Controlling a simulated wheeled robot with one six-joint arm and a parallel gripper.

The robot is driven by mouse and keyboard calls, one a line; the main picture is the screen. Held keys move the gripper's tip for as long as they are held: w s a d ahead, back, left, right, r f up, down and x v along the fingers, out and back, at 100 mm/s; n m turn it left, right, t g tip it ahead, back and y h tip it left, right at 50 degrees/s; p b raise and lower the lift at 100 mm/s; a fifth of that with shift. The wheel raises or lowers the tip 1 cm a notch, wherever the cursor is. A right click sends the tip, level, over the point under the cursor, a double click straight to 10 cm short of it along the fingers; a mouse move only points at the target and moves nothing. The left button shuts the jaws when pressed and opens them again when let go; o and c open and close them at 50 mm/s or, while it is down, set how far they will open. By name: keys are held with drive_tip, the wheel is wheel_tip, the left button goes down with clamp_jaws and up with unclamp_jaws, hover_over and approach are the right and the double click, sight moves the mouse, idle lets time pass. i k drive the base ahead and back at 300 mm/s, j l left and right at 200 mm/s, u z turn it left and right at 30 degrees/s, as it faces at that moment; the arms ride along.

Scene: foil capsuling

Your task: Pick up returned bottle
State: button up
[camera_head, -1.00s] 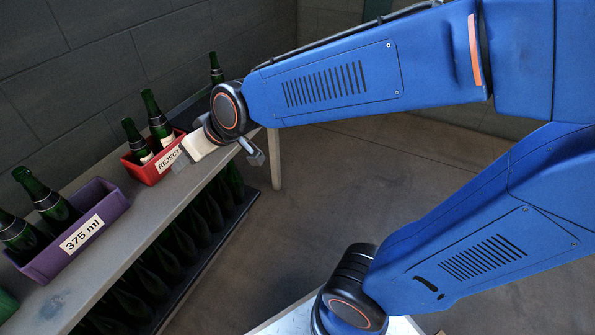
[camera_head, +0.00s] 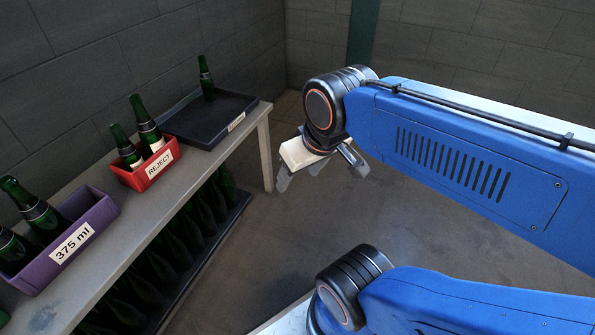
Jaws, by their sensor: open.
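A single dark green bottle (camera_head: 206,78) stands upright at the back of a black tray (camera_head: 190,122) on the far end of the bench. The tray has a white label on its front edge whose text is too small to read. My gripper (camera_head: 318,170) is open and empty. It hangs over the floor, to the right of the bench end and apart from the bottle and tray.
A red REJECT bin (camera_head: 146,176) holds two bottles, and a purple 375 ml bin (camera_head: 98,216) holds two more. Both stand on the grey bench (camera_head: 118,254). Several bottles (camera_head: 188,232) fill a shelf below. The floor (camera_head: 290,240) beside the bench is clear.

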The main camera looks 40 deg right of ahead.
sight(206, 81)
drive_tip(key=u, duration=1.7)
drive_tip(key=z, duration=1.9)
drive_tip(key=i+l+u, duration=0.1)
drive_tip(key=u, duration=0.45)
drive_tip(key=i+l+u, duration=0.15)
drive_tip(key=l, duration=0.2)
drive_tip(key=i+l+u, duration=0.3)
drive_tip(key=l, duration=0.4)
drive_tip(key=i+l+u, duration=0.15)
drive_tip(key=l, duration=0.25)
drive_tip(key=i, duration=0.05)
